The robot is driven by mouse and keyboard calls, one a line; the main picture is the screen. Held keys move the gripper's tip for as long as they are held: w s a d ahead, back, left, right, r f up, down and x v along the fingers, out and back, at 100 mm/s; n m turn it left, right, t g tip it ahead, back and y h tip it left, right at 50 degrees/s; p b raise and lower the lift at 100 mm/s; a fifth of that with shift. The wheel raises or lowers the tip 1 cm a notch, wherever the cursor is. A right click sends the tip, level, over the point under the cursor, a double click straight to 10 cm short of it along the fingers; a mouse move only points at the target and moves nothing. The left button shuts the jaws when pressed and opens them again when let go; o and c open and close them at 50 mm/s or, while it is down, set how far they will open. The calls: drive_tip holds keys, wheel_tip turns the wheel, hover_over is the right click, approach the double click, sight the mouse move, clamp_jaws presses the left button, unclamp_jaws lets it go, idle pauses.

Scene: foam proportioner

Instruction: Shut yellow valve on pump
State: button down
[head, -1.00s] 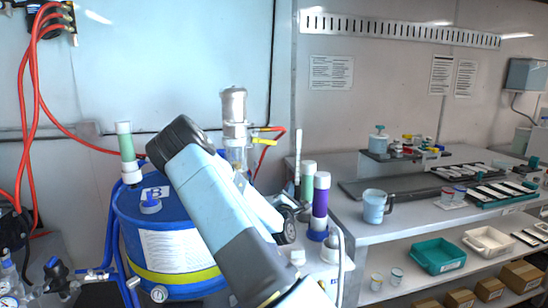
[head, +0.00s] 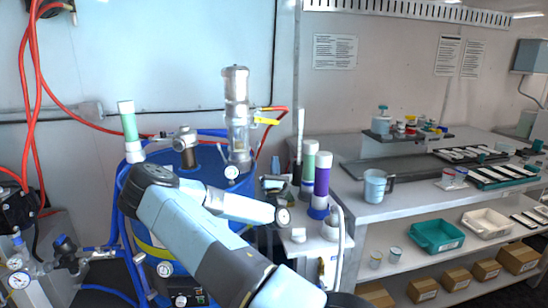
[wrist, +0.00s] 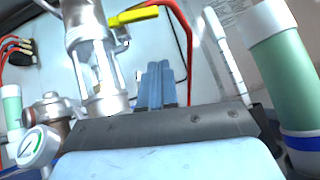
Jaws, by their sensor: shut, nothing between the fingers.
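The pump (head: 237,115) is a clear and silver upright cylinder on the blue drum (head: 205,165); it also shows in the wrist view (wrist: 88,40). In the wrist view a yellow handle (wrist: 133,16) points right and slightly up from the pump body, at upper centre. My gripper (wrist: 156,82) has its blue fingers together and empty. In that picture they are below and right of the handle, apart from it.
A red hose (head: 277,135) runs down behind the valve. Green and purple capped cylinders (head: 322,180) stand right of the drum. A pressure gauge (wrist: 38,145) is at lower left in the wrist view. The shelf bench (head: 400,200) lies to the right.

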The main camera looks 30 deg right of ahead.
drive_tip(key=w+d+r, duration=0.3)
drive_tip(key=w+r, duration=0.2)
drive_tip(key=r, duration=0.4)
drive_tip(key=shift+d+r, duration=0.3)
drive_tip(key=shift+r, duration=0.1)
drive_tip(key=shift+w, duration=0.1)
drive_tip(key=r+n+y, duration=0.1)
drive_tip(key=d+n+t+y, duration=0.1)
drive_tip(key=n, duration=0.1)
drive_tip(key=shift+r+y, duration=0.3)
drive_tip(key=shift+r, duration=0.05)
drive_tip(key=v, duration=1.2)
drive_tip(key=shift+f, duration=0.2)
